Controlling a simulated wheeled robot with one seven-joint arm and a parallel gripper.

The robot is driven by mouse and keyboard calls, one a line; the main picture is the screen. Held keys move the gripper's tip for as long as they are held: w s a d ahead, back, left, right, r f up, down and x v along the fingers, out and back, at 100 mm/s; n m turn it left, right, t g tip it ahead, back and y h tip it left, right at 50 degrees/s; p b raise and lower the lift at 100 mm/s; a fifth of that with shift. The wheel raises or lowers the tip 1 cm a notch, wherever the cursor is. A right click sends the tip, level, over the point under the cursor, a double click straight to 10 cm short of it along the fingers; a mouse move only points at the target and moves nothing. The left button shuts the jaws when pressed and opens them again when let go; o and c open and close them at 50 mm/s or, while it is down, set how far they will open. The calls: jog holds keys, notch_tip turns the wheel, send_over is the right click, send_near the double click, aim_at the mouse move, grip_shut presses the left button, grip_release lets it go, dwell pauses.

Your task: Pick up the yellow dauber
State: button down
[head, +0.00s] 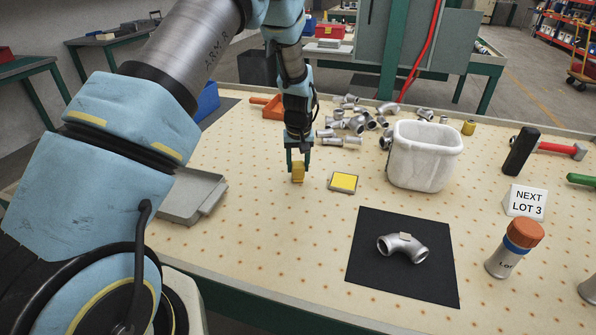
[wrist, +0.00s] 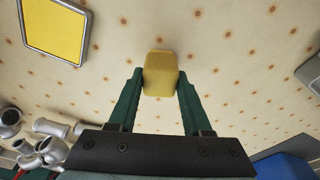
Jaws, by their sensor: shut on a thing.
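The yellow dauber (head: 298,174) is a small yellow block between the green fingers of my gripper (head: 298,163) in the head view. In the wrist view, the dauber (wrist: 160,68) sits between both fingertips of my gripper (wrist: 160,82), which touch its sides. My gripper is shut on it and points down over the pegboard-like tabletop. I cannot tell whether the dauber's lower end touches the table. A yellow ink pad (head: 343,182) in a grey frame lies just right of the dauber; it also shows at upper left in the wrist view (wrist: 55,28).
A black mat (head: 375,275) holds a metal elbow casting (head: 402,247) at front right. A white bin (head: 425,155) stands behind it, with several loose fittings (head: 356,124) to its left. A grey tray (head: 185,197) lies at left. An orange-capped bottle (head: 514,248) stands at right.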

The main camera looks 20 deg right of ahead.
aim_at(298, 163)
notch_tip(298, 163, up, 10)
jog(key=b, duration=0.3)
dwell(0.3)
jog(key=c, duration=0.9)
grip_release()
jog(key=c, duration=0.6)
